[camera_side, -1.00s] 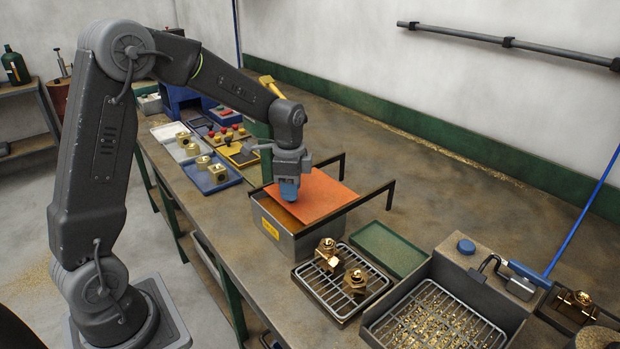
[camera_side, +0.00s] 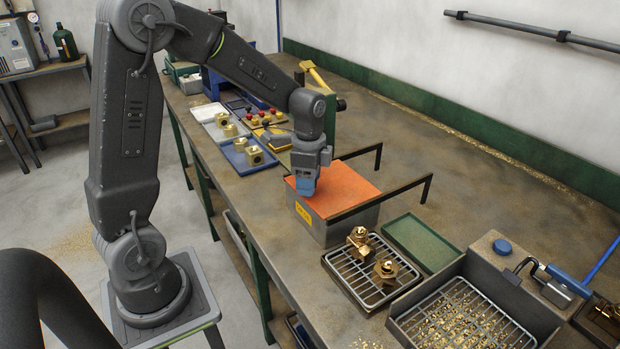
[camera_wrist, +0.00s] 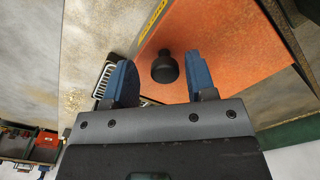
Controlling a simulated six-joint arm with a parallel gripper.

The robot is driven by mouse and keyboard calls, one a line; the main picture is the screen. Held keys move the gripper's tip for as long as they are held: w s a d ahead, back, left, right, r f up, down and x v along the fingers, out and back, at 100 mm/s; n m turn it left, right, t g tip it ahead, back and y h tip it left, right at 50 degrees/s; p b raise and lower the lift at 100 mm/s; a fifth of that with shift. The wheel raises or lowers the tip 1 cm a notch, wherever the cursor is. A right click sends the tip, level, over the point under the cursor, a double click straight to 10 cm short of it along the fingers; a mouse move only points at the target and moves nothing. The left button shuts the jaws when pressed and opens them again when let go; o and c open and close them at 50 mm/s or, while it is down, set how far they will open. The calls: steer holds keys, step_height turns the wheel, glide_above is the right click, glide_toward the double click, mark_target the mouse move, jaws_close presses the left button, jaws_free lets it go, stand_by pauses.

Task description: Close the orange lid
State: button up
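The orange lid (camera_side: 350,190) lies about flat over the grey metal box (camera_side: 322,234) with a yellow label, and no gap under it shows in the side view. My gripper (camera_side: 304,188) points down at the lid's near left part; whether it touches is hard to tell there. In the wrist view the two blue fingers of my gripper (camera_wrist: 161,78) stand apart with nothing held. A black round knob (camera_wrist: 165,68) on the orange lid (camera_wrist: 235,50) shows in the space between and beyond the fingertips. My gripper hides the knob in the side view.
Black bracket rails (camera_side: 385,200) stand at the box's sides. A wire rack (camera_side: 368,280) with brass fittings and a green tray (camera_side: 421,242) lie to the right. A blue tray (camera_side: 247,155) with brass blocks lies behind to the left.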

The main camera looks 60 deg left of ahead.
steer(key=shift+w, duration=0.1)
step_height(320, 180, up, 14)
steer(key=shift+f, duration=0.1)
stand_by(0.5)
steer(key=shift+s+d+f+n+t, duration=0.2)
steer(key=shift+s+d+n+t, duration=0.75)
steer(key=shift+s+d+n, duration=1.25)
steer(key=shift+s+d+f+n+t, duration=0.25)
steer(key=shift+s+d+n+t, duration=0.9)
steer(key=shift+s, duration=2.05)
steer(key=shift+s+d+f+n+t, duration=0.2)
steer(key=shift+s+d+n+t, duration=0.75)
steer(key=shift+s+d, duration=1.45)
steer(key=shift+s+a+g, duration=0.25)
steer(key=shift+s+a, duration=0.05)
